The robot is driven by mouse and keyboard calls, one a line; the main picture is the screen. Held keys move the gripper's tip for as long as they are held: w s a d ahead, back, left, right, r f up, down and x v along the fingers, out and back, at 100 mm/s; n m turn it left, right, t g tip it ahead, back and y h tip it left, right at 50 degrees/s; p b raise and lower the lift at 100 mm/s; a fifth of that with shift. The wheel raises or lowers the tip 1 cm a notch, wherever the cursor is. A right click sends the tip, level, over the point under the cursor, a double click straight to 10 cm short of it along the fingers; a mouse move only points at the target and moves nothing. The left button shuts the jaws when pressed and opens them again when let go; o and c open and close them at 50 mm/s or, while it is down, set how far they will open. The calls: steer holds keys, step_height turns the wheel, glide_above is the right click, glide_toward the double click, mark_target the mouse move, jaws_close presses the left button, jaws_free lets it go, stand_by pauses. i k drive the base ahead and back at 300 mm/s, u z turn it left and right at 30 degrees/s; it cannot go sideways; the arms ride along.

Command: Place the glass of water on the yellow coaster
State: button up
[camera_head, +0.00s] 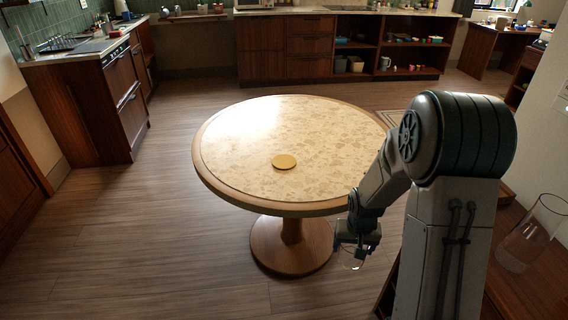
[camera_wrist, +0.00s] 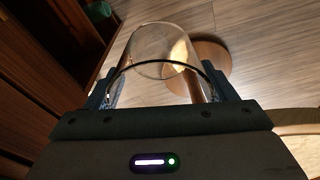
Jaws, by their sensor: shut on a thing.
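The yellow coaster (camera_head: 284,161) lies flat and bare on the round table (camera_head: 240,140), a little front of its middle. My gripper (camera_head: 354,246) is beside the table's front right edge, below the level of its top. It is shut on a clear glass (camera_head: 353,264), of which little shows in the head view. In the wrist view the glass (camera_wrist: 160,50) stands out between the two fingers of my gripper (camera_wrist: 160,90). I cannot make out the water in it. The coaster is not seen in the wrist view.
A large clear glass vessel (camera_head: 532,235) stands on a dark wooden surface at the right. The table's round foot (camera_head: 291,245) is on the wooden floor. The tabletop around the coaster is clear. Kitchen counters (camera_head: 300,50) stand along the back and left.

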mark_target(284, 162)
steer(key=k, duration=0.5)
steer(key=u, duration=1.7)
steer(key=i, duration=1.25)
steer(key=z, duration=1.55)
